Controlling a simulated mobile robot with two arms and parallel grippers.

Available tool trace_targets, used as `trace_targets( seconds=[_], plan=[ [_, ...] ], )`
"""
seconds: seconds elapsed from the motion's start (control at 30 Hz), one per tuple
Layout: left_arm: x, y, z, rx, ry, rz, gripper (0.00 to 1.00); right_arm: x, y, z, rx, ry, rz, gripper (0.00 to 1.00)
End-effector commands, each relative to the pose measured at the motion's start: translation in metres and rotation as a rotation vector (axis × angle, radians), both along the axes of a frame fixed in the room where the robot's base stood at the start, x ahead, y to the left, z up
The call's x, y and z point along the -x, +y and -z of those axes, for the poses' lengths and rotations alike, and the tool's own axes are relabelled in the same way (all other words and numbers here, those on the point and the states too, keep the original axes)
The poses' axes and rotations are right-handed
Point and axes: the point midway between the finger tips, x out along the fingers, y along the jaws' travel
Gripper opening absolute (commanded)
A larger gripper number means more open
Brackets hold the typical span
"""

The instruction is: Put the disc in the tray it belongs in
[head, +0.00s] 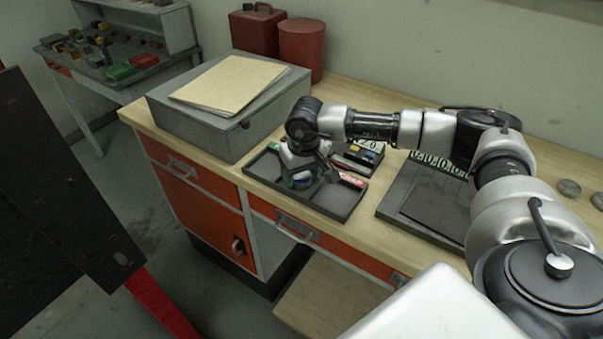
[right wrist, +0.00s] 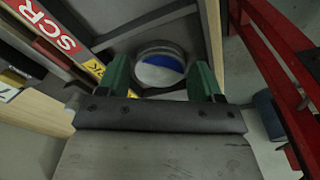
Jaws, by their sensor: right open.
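A round disc (right wrist: 160,75) with a metal rim and a white and blue face lies between the green fingers of my right gripper in the right wrist view. My right gripper (head: 304,178) is open over the left part of a dark tray (head: 335,210), and the disc's blue edge (head: 299,184) shows beneath it there. A red label with white letters starting "SCR" (right wrist: 58,38) is at this tray's edge. The fingers stand apart on both sides of the disc; contact cannot be told. A second dark tray (head: 432,236) with a black-and-white label stands to the right. My left gripper is not in view.
A grey box (head: 185,120) with a folder (head: 230,83) on top stands left of the trays. Red containers (head: 300,48) are behind it. Small round pieces (head: 569,187) lie at the bench's right. My right arm crosses above the bench. A cluttered side table (head: 120,55) stands far left.

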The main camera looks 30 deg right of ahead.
Motion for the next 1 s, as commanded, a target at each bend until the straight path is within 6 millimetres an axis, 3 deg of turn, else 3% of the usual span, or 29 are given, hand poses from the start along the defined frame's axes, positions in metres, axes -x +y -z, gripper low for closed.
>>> trace_targets(
  seconds=[0.5,0.7,1.0],
  plan=[
    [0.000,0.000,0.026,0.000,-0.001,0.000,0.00,0.011,0.002,-0.098,-0.001,-0.006,-0.001,0.66],
    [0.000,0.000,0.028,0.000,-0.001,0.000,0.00,0.013,0.002,-0.114,0.000,-0.004,-0.001,0.66],
    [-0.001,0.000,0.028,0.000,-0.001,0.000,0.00,0.013,0.002,-0.116,-0.001,-0.003,-0.001,0.66]
  ],
)
